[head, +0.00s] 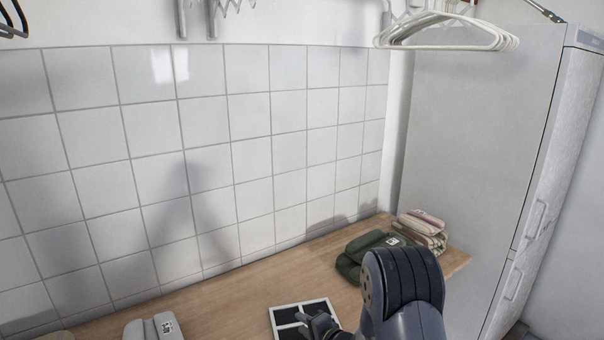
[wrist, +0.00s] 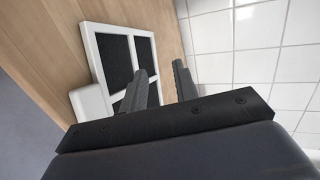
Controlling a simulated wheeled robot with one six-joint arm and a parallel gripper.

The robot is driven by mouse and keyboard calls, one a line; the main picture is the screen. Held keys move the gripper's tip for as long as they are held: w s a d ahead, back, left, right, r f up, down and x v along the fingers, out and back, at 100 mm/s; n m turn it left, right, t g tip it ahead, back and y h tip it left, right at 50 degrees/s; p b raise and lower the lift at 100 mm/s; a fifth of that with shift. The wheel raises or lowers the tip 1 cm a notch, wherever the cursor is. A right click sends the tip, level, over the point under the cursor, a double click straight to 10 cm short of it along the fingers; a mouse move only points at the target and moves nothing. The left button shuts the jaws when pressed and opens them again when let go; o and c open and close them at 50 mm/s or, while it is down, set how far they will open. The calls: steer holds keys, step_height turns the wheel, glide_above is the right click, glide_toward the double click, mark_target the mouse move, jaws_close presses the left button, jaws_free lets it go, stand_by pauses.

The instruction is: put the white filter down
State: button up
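The white filter (head: 277,317) has a white frame with dark panels. In the head view it appears to lie flat on the wooden counter, partly covered by my gripper (head: 322,324) and cut by the bottom edge. In the wrist view the filter (wrist: 88,42) lies to the left of my gripper (wrist: 162,68), partly behind the left finger.
The wooden counter (head: 235,292) runs along a tiled wall (head: 250,155). A pale grey object (head: 140,330) is at the lower left. White hangers (head: 445,40) hang upper right.

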steer(key=s+d+r+p, duration=0.5)
steer(key=s+r+p, duration=0.25)
steer(key=r, duration=0.25)
steer(key=w+a+f+b, duration=0.2)
steer(key=w+f+b, duration=0.1)
steer(key=w+a+f+b, duration=0.2)
steer(key=f, duration=0.2)
steer(key=w+a+f+b, duration=0.2)
steer(key=w+f+b, duration=0.1)
steer(key=f, duration=0.1)
steer(key=shift+w+b, duration=0.3)
steer(key=shift+w, duration=0.05)
step_height(320, 180, up, 11)
steer(key=p, duration=0.9)
steer(key=s+d+f+m+t+h+b, duration=0.3)
steer(key=s+d+f+t+b, duration=0.1)
steer(key=s+d+f, duration=0.3)
step_height(320, 180, down, 2)
steer(key=shift+s+m, duration=0.2)
steer(key=shift+m, duration=0.1)
steer(key=shift+w+d+t+b, duration=0.1)
steer(key=shift+d+t+b, duration=0.05)
steer(key=shift+t+b, duration=0.15)
